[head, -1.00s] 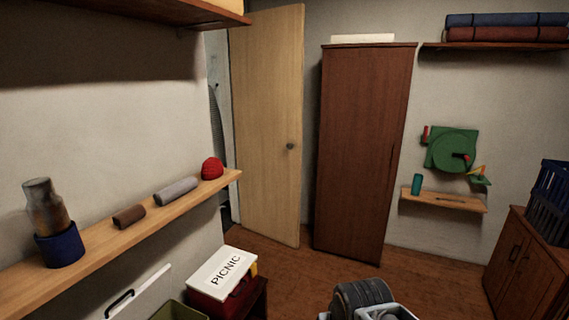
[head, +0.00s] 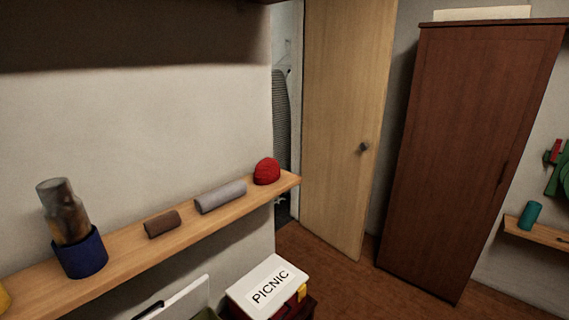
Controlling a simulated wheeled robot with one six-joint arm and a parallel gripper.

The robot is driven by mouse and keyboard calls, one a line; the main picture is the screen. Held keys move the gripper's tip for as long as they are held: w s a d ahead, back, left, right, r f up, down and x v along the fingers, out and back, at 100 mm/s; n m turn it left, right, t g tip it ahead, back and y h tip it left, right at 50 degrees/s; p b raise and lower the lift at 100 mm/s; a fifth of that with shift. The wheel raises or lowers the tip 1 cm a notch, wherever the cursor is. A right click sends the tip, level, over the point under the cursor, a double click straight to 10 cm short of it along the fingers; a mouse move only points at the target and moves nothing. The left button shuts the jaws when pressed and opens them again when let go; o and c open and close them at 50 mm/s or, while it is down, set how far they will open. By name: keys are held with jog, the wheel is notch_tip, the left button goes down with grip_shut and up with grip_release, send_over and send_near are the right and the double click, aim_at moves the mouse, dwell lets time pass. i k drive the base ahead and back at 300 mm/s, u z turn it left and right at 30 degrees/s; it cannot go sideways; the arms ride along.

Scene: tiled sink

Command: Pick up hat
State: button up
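The hat appears to be the small red domed item (head: 267,171) near the right end of the wooden wall shelf (head: 120,249). It rests on the shelf, dome up. A grey roll (head: 220,196) lies just left of it, and a brown roll (head: 162,224) lies further left. My gripper does not show in the head view.
A blue pot with a tall grey-brown object (head: 80,252) stands on the shelf's left part. A box marked PICNIC (head: 268,288) sits below the shelf. A wooden door (head: 345,130) stands open beyond the shelf end. A dark wardrobe (head: 470,160) is at right, with bare floor before it.

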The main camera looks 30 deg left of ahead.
aim_at(268, 172)
jog(key=u, duration=0.05)
jog(key=i, duration=2.9)
jog(key=u, duration=4.85)
